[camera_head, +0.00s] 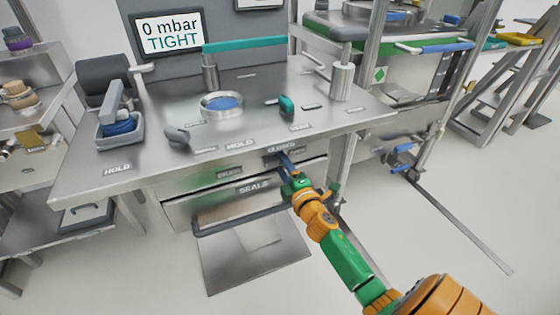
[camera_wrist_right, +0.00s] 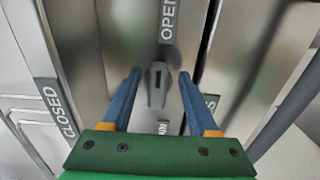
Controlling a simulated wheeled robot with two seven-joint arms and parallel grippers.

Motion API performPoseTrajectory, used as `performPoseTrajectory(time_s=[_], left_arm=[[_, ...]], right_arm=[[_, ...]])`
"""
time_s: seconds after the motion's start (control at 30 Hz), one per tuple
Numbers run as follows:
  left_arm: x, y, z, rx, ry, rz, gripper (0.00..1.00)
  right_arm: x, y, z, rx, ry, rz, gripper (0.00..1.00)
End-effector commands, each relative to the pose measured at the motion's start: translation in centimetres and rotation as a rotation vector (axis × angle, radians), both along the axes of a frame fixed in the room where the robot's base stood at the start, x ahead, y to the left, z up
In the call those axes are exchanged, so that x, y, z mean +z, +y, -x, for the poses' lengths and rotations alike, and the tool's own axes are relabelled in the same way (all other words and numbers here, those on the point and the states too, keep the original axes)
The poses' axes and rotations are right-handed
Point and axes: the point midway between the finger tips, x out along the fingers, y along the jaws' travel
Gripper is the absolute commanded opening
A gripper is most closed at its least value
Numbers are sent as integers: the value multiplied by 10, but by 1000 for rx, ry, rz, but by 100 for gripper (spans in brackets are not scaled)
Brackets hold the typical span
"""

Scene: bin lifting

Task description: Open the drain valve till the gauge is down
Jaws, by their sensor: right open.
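The gauge (camera_head: 170,33) is a screen at the back of the steel bench and reads "0 mbar TIGHT". A small grey valve lever (camera_wrist_right: 157,84) shows in the right wrist view, on a steel face between an "OPEN" label (camera_wrist_right: 168,20) and a "CLOSED" label (camera_wrist_right: 55,107). A third label below it is only partly readable. My right gripper (camera_head: 284,158) is at the bench's front edge; its blue fingers (camera_wrist_right: 160,75) are open on either side of the lever, with gaps showing. In the head view the gripper hides the lever. My left gripper is out of view.
A "SEALS" drawer with a dark bar handle (camera_head: 245,217) lies just below my right gripper. On the bench top (camera_head: 140,165) are a round port with a blue centre (camera_head: 222,104), a grey knob (camera_head: 177,136) and a teal knob (camera_head: 286,104). Floor to the right is mostly clear.

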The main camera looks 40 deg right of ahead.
Motion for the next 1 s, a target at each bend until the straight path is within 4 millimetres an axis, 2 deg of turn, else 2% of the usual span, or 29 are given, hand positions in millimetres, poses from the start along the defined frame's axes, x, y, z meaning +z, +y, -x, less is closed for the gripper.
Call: performPoseTrajectory(time_s=[0.1, 0.3, 0.77, 0.83, 0.87, 0.97, 1.0], left_arm=[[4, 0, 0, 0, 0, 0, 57], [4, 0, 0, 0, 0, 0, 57], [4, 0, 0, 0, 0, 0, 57], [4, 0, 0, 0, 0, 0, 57], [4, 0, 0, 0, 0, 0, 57], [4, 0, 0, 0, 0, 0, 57], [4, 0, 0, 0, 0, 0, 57]], right_arm=[[0, 6, 22, 1, 3, -2, 60], [0, 12, 49, 0, 2, 0, 60], [-1, 13, 52, 1, 2, -3, 60], [-15, 14, 53, -1, 30, -41, 60], [-30, 16, 55, -3, 57, -79, 60], [-109, 28, 72, -33, 214, -298, 60], [-150, 36, 86, -60, 296, -408, 60]])
